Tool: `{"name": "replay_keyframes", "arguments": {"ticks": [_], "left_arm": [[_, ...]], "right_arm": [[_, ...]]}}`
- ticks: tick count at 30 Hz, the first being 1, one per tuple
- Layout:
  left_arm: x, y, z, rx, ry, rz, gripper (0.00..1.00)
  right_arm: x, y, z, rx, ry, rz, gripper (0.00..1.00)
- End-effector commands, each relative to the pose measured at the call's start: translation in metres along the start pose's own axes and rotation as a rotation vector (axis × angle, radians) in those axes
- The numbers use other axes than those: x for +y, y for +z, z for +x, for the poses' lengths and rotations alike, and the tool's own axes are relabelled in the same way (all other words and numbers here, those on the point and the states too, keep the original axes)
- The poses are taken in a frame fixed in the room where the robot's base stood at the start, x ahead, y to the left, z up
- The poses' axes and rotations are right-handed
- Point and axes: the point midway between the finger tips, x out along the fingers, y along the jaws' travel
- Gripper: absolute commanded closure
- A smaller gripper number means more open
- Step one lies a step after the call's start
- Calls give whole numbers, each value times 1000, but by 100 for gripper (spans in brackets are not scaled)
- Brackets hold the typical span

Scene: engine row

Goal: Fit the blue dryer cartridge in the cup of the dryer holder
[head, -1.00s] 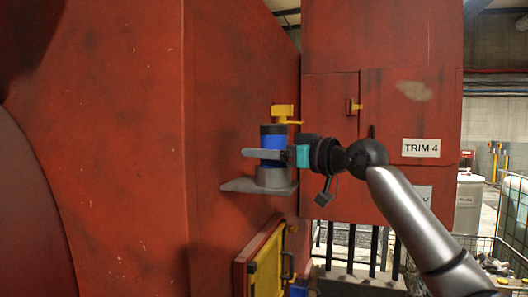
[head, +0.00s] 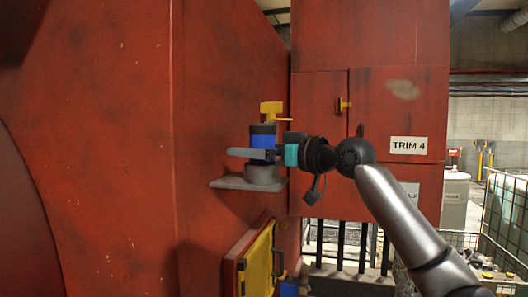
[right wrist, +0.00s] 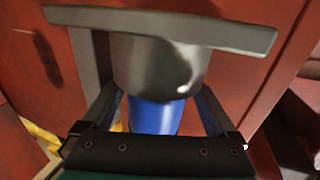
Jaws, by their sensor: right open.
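The blue dryer cartridge (head: 263,141), with a dark top band, stands upright with its lower end in the grey cup (head: 263,174) of the dryer holder. The holder's flat grey plate (head: 235,183) juts out from the red wall. In the right wrist view, the cartridge (right wrist: 154,117) meets the cup (right wrist: 160,65) rim, and its seated depth is hidden. My right gripper (head: 255,153) is open, with one finger on each side of the cartridge just above the cup. Gaps show between the fingers and the blue body in the right wrist view. My left gripper is out of view.
A yellow fitting (head: 271,108) sits just above the cartridge top. A yellow-framed panel (head: 259,262) is on the red wall below the plate. A red cabinet (head: 318,115) labelled TRIM 4 stands behind the arm. A wire cage (head: 505,215) is at far right.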

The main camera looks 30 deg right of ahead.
Motion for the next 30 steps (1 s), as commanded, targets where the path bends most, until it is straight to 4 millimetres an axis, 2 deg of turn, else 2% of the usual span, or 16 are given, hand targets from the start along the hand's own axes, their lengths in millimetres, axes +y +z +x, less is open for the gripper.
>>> {"name": "replay_keyframes", "arguments": {"ticks": [5, 12, 21, 30], "left_arm": [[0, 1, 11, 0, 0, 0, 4], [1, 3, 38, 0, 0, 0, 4], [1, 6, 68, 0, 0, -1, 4], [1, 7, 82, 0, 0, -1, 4]], "right_arm": [[4, 3, -20, -2, 11, -3, 0], [2, 5, -68, -3, 10, -4, 0], [0, 4, -119, -1, 5, -2, 0], [-2, 0, -149, 0, 1, -1, 0]]}}
